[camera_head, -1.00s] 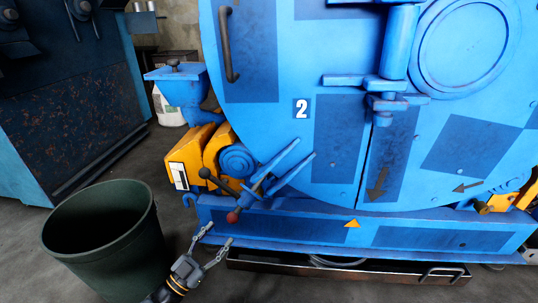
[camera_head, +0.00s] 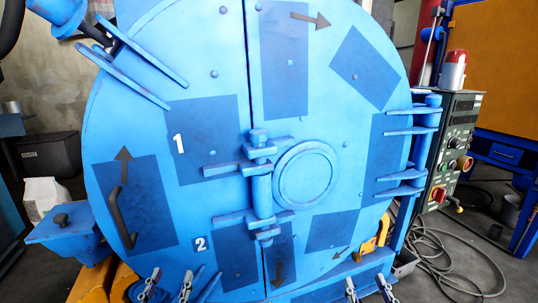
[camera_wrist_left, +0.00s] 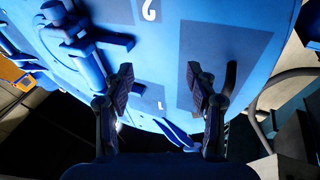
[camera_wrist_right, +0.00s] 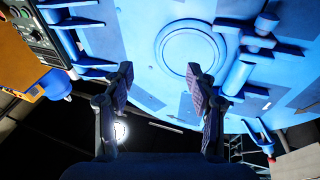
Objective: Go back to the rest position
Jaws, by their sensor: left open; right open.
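The large round blue drum door (camera_head: 225,75) fills the middle of the head view and appears closed. My left gripper (camera_head: 170,280) shows at the bottom edge of the head view, in front of the door's lower left. It is open and empty, with its fingers apart in the left wrist view (camera_wrist_left: 160,88). My right gripper (camera_head: 367,287) shows at the bottom edge, in front of the door's lower right. It is open and empty, also in the right wrist view (camera_wrist_right: 160,88). Most of both arms is out of the head view.
A control panel (camera_head: 452,140) with a red beacon (camera_head: 453,70) stands right of the door. Black cables (camera_head: 440,245) lie on the floor there. A blue hopper (camera_head: 68,230) juts out at lower left. A curved handle (camera_head: 122,218) sticks out from the door.

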